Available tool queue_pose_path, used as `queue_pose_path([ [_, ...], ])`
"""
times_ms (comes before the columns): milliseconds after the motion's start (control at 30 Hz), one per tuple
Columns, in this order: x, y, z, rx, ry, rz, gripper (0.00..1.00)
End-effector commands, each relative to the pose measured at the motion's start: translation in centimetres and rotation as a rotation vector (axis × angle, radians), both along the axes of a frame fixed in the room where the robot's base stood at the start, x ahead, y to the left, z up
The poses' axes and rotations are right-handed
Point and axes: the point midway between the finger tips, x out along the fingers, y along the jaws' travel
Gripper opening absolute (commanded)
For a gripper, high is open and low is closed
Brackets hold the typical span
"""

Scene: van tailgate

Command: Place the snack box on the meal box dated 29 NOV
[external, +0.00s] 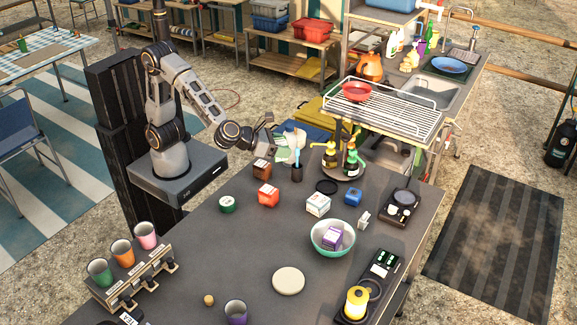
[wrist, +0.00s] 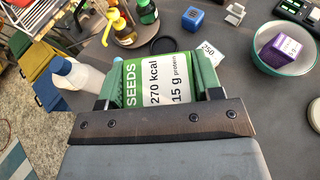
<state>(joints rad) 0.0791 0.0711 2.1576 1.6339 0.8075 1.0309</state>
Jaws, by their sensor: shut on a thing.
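My gripper (wrist: 158,85) is shut on a green and white box (wrist: 160,80) that reads SEEDS, 270 kcal, 15 g protein; a finger presses each side. In the external view my gripper (external: 270,136) is above the back left part of the dark table; I cannot make out the held box clearly there. A brown box (external: 262,168), a red box (external: 268,194), a white box (external: 318,205) and a blue box (external: 353,197) stand on the table. A purple box (external: 332,237) sits in a teal bowl (external: 316,247). I can read no 29 NOV date.
Pump bottles (external: 351,160) stand on a round tray at the back. A black ring (external: 326,187), a green tin (external: 227,204) and a scale (external: 401,207) lie on the table. Cups in a rack (external: 137,283) stand front left. The table's left middle is clear.

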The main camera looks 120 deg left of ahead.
Motion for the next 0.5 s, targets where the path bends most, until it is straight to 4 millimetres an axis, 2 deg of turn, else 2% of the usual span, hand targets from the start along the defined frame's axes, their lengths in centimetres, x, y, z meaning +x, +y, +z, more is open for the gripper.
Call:
queue_pose_path([
  [167,1.6,0.3,-0.7,0.0,0.005,-0.033,0.34],
  [500,9.5,1.7,-4.6,-0.001,0.005,-0.028,0.34],
])
